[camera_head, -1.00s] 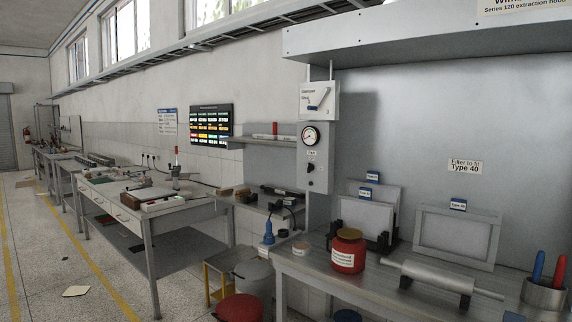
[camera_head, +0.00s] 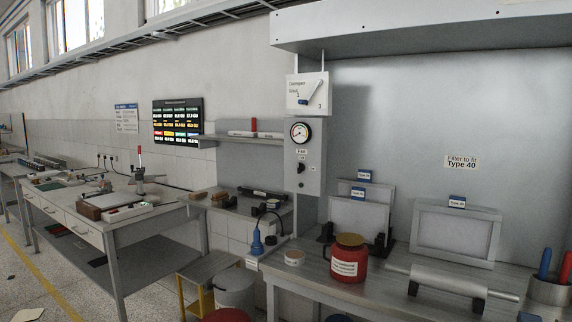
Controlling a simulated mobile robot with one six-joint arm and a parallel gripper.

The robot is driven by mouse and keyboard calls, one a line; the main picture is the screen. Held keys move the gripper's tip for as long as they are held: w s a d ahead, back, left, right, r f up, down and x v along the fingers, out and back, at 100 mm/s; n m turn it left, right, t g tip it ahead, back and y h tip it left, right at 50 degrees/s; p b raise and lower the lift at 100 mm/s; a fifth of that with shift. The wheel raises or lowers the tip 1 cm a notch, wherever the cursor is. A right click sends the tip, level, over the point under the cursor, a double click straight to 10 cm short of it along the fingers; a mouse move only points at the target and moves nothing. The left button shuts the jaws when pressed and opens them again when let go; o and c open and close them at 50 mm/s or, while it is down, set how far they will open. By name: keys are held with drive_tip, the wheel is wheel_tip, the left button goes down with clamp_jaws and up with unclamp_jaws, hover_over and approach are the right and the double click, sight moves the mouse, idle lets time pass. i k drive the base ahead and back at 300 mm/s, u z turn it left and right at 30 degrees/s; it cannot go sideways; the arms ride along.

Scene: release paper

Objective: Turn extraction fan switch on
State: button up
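The fan switch (camera_head: 301,170) is a small dark toggle on a narrow grey control panel (camera_head: 304,186), with small labels around it. I cannot tell its position at this size. A round gauge (camera_head: 300,132) with a white face sits above it, and a white damper box (camera_head: 307,93) with a lever is above the gauge. The panel hangs at the left edge of the extraction hood (camera_head: 420,36). My gripper is not in view.
A metal bench (camera_head: 375,298) below the hood carries a red jar (camera_head: 348,258), a roller (camera_head: 440,279), framed filters (camera_head: 455,231) and a pen cup (camera_head: 550,290). To the left are a grey bucket (camera_head: 235,288), a stool (camera_head: 208,266) and a workbench (camera_head: 110,222). Floor at lower left is partly clear.

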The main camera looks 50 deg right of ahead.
sight(301, 167)
drive_tip(key=z, duration=0.15)
drive_tip(key=i, duration=1.2)
drive_tip(key=z, duration=0.25)
